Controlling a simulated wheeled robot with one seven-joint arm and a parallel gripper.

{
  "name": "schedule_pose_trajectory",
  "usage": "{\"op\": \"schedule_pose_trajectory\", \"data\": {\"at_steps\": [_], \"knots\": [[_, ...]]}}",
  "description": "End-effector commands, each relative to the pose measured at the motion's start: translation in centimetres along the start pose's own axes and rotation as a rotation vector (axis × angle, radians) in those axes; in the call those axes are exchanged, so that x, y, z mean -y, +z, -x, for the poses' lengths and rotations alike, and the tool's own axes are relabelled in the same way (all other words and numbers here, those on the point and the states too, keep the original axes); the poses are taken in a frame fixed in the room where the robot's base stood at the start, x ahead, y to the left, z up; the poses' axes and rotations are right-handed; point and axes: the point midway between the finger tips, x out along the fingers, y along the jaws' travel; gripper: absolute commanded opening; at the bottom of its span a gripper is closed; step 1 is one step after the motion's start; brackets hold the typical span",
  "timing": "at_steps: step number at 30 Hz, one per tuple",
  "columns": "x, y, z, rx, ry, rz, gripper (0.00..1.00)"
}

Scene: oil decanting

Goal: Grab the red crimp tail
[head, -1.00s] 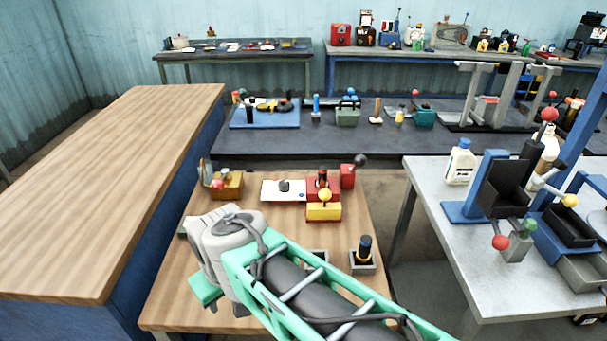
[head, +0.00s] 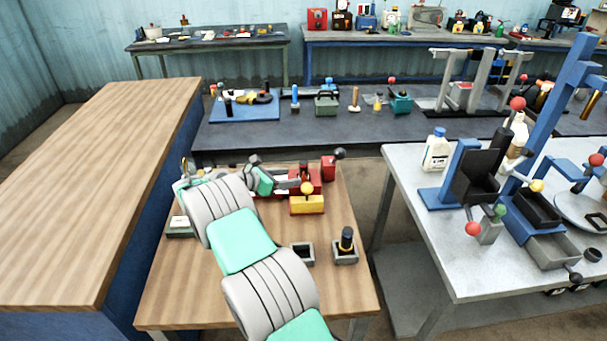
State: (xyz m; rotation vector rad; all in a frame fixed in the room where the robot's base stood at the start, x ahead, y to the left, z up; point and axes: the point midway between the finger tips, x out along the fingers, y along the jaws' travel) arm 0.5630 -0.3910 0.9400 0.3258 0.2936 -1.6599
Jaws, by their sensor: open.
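I cannot single out the red crimp tail for certain. My arm crosses the left half of the small wooden table (head: 160,307) and bends toward its far side. My gripper (head: 285,181) is small and dark beyond the green wrist, open, facing right, close to a red device (head: 314,176) with a dark lever. Whether it touches the device cannot be told. A yellow block with a yellow knob (head: 307,205) stands just in front of the red device. The brass-coloured fixture at the table's far left, which had a small red part, is mostly hidden behind my arm.
A red box with a black-knobbed lever (head: 328,168) stands behind right. A grey open box (head: 303,253) and a holder with a dark cylinder (head: 345,246) are in front. A wooden-topped bench (head: 90,190) is left, a grey bench (head: 405,187) right.

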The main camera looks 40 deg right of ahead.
Motion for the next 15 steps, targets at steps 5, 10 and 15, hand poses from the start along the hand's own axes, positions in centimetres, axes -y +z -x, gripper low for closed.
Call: {"op": "schedule_pose_trajectory", "data": {"at_steps": [5, 10, 15], "knots": [[0.0, 0.5, -2.5, 0.000, -0.002, 0.000, 0.52], [-0.3, 1.9, -5.2, -0.001, -0.002, -0.002, 0.52], [-0.3, 1.5, -7.2, -0.003, 0.000, 0.000, 0.52]]}}
